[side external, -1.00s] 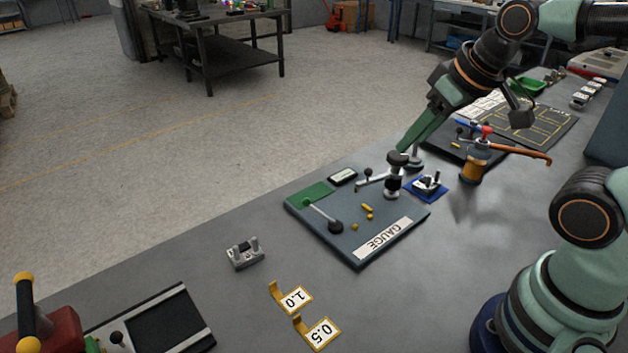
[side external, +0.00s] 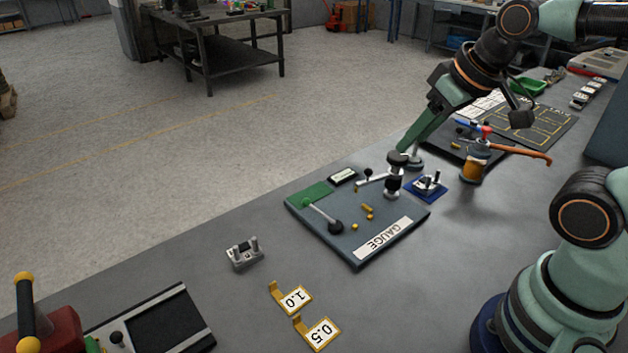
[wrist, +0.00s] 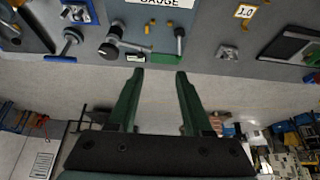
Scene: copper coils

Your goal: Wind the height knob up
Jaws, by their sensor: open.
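The black height knob (side external: 397,159) tops the upright post of the gauge stand, near the far edge of the blue-grey gauge plate (side external: 372,253). In the wrist view a dark round knob (wrist: 108,51) shows at upper left, outside the fingers. My gripper (side external: 405,148) points down with its green fingers close to the knob; they overlap it in the side view, and I cannot tell whether they touch. In the wrist view my gripper (wrist: 159,73) is open, with nothing between its fingertips.
A lever with a black knob (side external: 336,227) and small brass pieces (side external: 367,209) are on the plate. A blue pad (side external: 436,195) and an orange-handled tool (side external: 474,168) stand right of the post. Yellow tags (side external: 320,333) lie in front.

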